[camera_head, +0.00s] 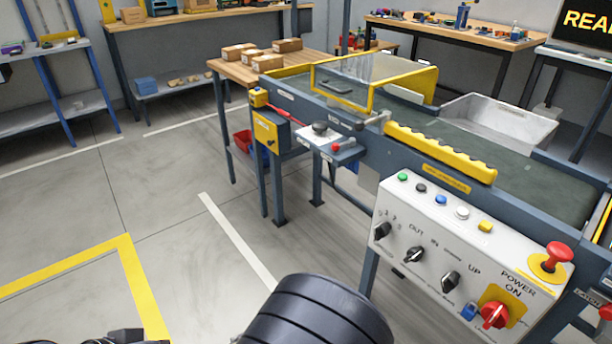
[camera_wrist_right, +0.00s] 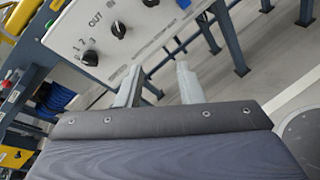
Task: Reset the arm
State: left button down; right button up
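My right gripper (camera_wrist_right: 158,76) shows in the right wrist view with its two pale fingers apart and nothing between them. Beyond the fingers are the white control panel (camera_wrist_right: 95,30) with its black knobs, and the floor. In the head view a thick black ribbed part of my arm rises from the bottom edge, left of the control panel (camera_head: 440,235); no gripper fingers show there. My left gripper is not in view; only dark pieces I cannot identify show at the bottom left edge.
The panel carries coloured buttons, black selectors, a red mushroom button (camera_head: 558,252) and a red power knob (camera_head: 495,315). Behind it runs a conveyor (camera_head: 470,150) with a yellow-framed clear guard (camera_head: 342,85) and a grey tray (camera_head: 500,125). Boxes sit on a wooden table (camera_head: 235,72). Floor at left is clear.

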jog(key=s+d+r+m+g+y, duration=0.1)
jog(key=s+d+r+m+y, duration=0.4)
jog(key=m+y, duration=0.4)
jog(key=s+d+r+m+y, duration=0.3)
jog(key=s+d+m+y, duration=0.1)
jog(key=d+m+y, duration=0.5)
notch_tip(320, 180, up, 24)
jog(key=a+p, duration=0.1)
jog(key=p, duration=2.3)
jog(key=shift+s+a+r+m+h, duration=0.15)
jog(key=shift+m+h, duration=0.15)
